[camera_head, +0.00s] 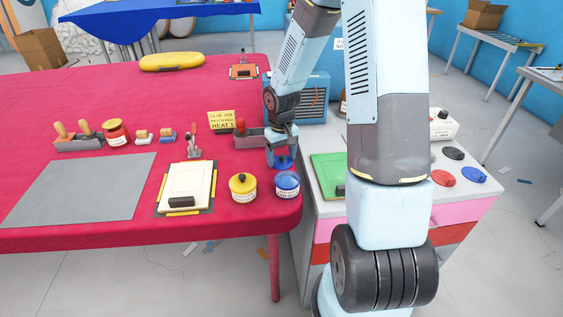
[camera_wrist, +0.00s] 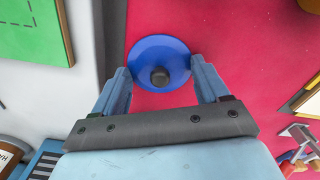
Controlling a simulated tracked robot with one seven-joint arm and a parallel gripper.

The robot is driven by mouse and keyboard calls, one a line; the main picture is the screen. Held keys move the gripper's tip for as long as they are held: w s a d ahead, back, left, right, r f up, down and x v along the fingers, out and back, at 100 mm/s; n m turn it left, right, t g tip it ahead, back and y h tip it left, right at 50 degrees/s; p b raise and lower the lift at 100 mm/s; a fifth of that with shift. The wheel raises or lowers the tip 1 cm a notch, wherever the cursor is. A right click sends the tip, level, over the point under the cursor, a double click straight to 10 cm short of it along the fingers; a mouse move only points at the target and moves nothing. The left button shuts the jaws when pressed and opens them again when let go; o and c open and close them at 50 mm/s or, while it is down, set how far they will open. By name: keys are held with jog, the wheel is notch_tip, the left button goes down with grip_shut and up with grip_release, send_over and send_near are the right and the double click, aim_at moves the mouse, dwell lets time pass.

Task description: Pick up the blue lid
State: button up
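I see no clear contact.
A yellow jar (camera_head: 243,188) stands left of the blue jar. A grey tray (camera_head: 248,140) and a yellow sign (camera_head: 222,121) are behind, to the left. A cabinet at right holds a green board (camera_head: 328,170), a red lid (camera_head: 444,176) and another blue lid (camera_head: 474,176).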

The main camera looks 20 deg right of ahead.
jog(key=shift+s, duration=0.1)
jog(key=c, duration=0.7)
